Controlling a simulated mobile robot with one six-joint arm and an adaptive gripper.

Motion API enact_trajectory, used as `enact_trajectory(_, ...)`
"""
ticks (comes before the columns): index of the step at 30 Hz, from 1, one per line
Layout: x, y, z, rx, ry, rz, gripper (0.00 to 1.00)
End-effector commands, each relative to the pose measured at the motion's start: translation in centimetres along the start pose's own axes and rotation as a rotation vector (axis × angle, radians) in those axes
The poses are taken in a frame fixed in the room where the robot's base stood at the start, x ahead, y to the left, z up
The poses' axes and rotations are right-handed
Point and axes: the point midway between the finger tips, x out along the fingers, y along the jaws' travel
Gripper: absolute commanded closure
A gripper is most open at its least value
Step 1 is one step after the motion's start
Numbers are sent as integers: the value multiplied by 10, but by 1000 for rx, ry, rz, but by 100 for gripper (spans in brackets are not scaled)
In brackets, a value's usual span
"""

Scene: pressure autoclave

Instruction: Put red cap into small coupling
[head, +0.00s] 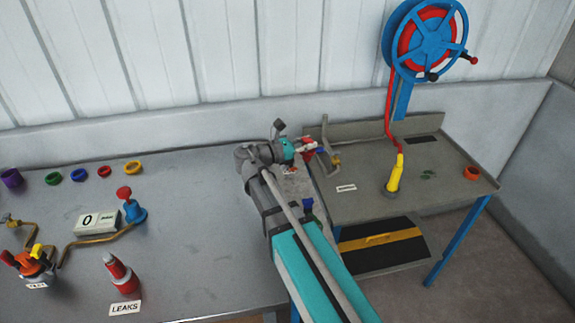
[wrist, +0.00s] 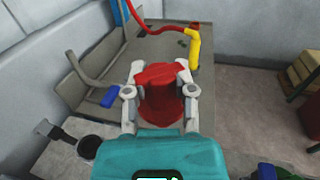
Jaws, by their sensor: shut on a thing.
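My gripper (wrist: 160,92) is shut on the red cap (wrist: 161,104), which sits between its two fingers in the wrist view. In the head view my gripper (head: 307,147) is over the gap area between the two tables, with the red cap (head: 308,143) at its tip. A dark round opening (wrist: 88,147) shows at the lower left of the wrist view, apart from the cap. I cannot tell whether it is the small coupling. No other part is clearly the small coupling, and my arm hides part of the table's right end.
A blue handle (wrist: 110,97) and brass fitting (head: 335,160) are near my gripper. A yellow nozzle (head: 396,178) on a red hose stands on the right table (head: 440,185), below a blue reel (head: 425,40). Coloured rings, a counter (head: 97,222) and valves occupy the left table (head: 190,250).

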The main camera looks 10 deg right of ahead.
Motion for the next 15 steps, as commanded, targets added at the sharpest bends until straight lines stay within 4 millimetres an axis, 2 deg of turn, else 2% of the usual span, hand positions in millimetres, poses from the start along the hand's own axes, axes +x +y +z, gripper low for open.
enact_trajectory(8,10,-3,1,0,0,-7,100)
enact_trajectory(15,30,-2,5,-2,-2,68,100)
